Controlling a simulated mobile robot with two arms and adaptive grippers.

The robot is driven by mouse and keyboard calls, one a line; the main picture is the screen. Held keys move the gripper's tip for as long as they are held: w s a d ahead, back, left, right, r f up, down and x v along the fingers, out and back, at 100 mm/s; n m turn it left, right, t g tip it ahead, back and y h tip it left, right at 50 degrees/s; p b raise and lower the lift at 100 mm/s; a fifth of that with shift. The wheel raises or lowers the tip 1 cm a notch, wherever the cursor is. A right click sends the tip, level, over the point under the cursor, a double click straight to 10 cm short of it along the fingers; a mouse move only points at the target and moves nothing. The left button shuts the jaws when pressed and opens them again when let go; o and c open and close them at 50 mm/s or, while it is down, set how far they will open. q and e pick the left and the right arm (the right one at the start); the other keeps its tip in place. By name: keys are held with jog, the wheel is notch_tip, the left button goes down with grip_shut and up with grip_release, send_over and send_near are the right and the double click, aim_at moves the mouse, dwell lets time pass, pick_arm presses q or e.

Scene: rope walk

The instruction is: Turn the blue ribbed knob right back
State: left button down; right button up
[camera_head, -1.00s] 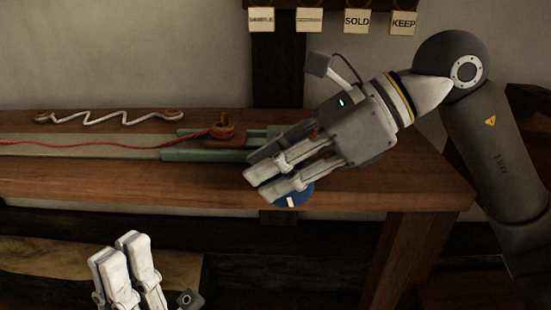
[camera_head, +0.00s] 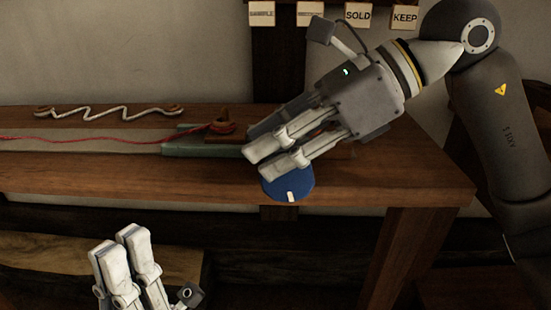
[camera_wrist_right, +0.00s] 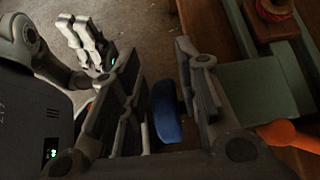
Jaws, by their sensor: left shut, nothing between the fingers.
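The blue ribbed knob (camera_head: 288,184) sits on the front face of the bench, with a white mark at its lower edge. My right gripper (camera_head: 262,160) is just above and in front of it, covering its top edge. In the right wrist view, the knob (camera_wrist_right: 166,112) shows in the gap between the open fingers of my right gripper (camera_wrist_right: 163,85); I cannot tell whether they touch it. My left gripper (camera_head: 118,243) is shut and empty, low at the left, apart from the knob. It also shows in the right wrist view (camera_wrist_right: 82,35).
The wooden bench (camera_head: 110,185) carries a green metal slide (camera_head: 195,150), a wooden piece with red cord (camera_head: 222,127) and a white zigzag rope (camera_head: 105,113). Tags hang on the wall, including SOLD (camera_head: 358,15) and KEEP (camera_head: 404,16). An orange part (camera_wrist_right: 285,135) shows beside my right gripper.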

notch_tip(320, 180, up, 7)
jog(key=shift+r, duration=0.15)
jog(key=shift+o, duration=0.4)
